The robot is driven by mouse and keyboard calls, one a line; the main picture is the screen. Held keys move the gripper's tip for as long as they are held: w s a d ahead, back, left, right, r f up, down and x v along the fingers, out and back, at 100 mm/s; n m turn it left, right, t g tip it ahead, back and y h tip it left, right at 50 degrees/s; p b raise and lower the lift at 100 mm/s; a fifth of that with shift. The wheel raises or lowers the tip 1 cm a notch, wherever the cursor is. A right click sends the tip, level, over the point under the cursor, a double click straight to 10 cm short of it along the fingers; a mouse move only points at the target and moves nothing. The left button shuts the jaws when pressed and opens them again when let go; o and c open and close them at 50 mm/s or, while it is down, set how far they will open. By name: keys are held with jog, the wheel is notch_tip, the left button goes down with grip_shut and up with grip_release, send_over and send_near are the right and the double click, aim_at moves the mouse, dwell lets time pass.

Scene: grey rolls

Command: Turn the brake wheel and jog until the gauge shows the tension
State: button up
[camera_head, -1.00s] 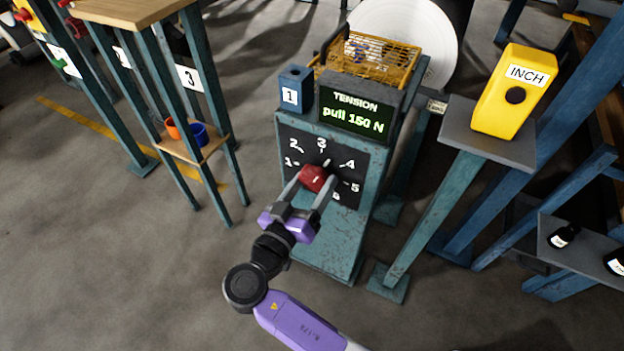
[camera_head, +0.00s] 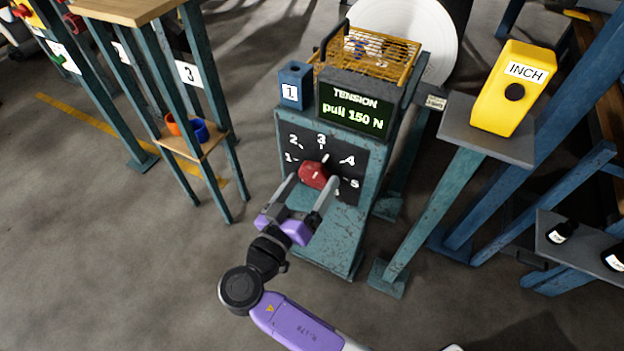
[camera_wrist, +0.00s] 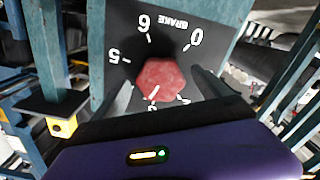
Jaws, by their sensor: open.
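The brake wheel is a red faceted knob (camera_head: 313,174) on a black numbered dial plate on the teal stand; it also shows in the wrist view (camera_wrist: 160,80). Its white mark points close to 3 in the wrist view. My gripper (camera_head: 313,181) is open, a finger on either side of the knob, apart from it and slightly nearer to me. The yellow INCH box (camera_head: 513,90) with a black round button stands on a grey pedestal at the right. My right finger partly covers the dial's lower right numbers.
An orange wire basket (camera_head: 370,55) and a white roll (camera_head: 410,25) are behind the display. A blue block marked 1 (camera_head: 294,86) is beside it. A wooden shelf with orange and blue cups (camera_head: 200,131) is left. Dark bottles (camera_head: 563,232) stand on a right shelf.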

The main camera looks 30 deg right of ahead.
jog(key=v, duration=0.6)
jog(key=shift+a+p, duration=0.15)
jog(key=shift+p, duration=0.2)
jog(key=shift+s, duration=0.1)
